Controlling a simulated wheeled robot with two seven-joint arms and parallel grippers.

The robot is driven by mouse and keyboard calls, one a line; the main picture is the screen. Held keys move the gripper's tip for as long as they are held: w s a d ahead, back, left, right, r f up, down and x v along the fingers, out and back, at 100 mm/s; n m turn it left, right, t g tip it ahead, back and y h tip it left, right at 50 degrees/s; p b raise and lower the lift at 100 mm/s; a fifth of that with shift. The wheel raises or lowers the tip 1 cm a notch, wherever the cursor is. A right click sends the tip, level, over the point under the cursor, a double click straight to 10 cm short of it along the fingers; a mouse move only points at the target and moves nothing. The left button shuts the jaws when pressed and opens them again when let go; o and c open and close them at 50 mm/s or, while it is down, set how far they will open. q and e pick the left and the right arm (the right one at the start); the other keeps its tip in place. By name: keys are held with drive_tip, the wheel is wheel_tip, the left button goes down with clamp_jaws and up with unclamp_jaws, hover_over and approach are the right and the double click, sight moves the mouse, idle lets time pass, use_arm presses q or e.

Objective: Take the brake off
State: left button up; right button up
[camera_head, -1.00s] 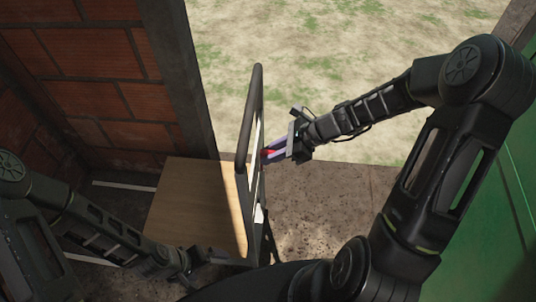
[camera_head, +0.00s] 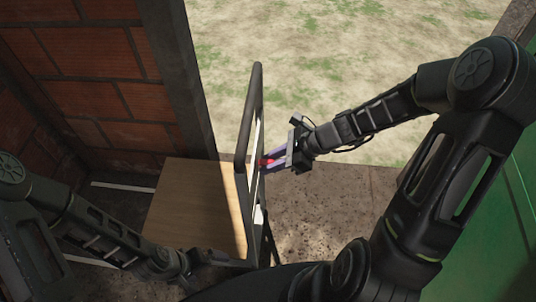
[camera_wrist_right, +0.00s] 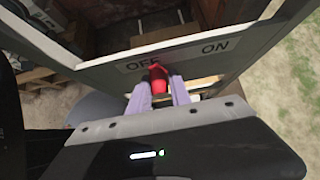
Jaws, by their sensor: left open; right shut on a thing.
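The brake lever (camera_wrist_right: 158,78) is red and shows in the right wrist view below a pale plate (camera_wrist_right: 183,54) marked OFF and ON. The lever stands at the OFF side of the plate. My right gripper (camera_wrist_right: 160,92) is shut on the lever, with one lilac finger on each side of it. In the head view my right gripper (camera_head: 268,162) is at the right side of the upright black rail, with only a little red showing. My left gripper (camera_head: 212,258) is open and empty, low at the left, near the front of the wooden board.
The black tubular rail (camera_head: 248,115) rises beside the light wooden board (camera_head: 195,205). A brick wall (camera_head: 95,75) and dark post stand at the left. A green panel (camera_head: 518,195) is at the right. Open grassy ground (camera_head: 330,60) lies beyond.

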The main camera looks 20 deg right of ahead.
drive_tip(key=shift+s+a+f+b, duration=0.3)
drive_tip(key=shift+s+f+b, duration=0.1)
drive_tip(key=shift+s+b, duration=0.15)
drive_tip(key=shift+s+a+f+b, duration=0.3)
drive_tip(key=shift+s+f+b, duration=0.1)
drive_tip(key=shift+s, duration=0.2)
drive_tip(key=o, duration=0.7)
drive_tip(key=shift+r, duration=0.1)
drive_tip(key=shift+r, duration=0.1)
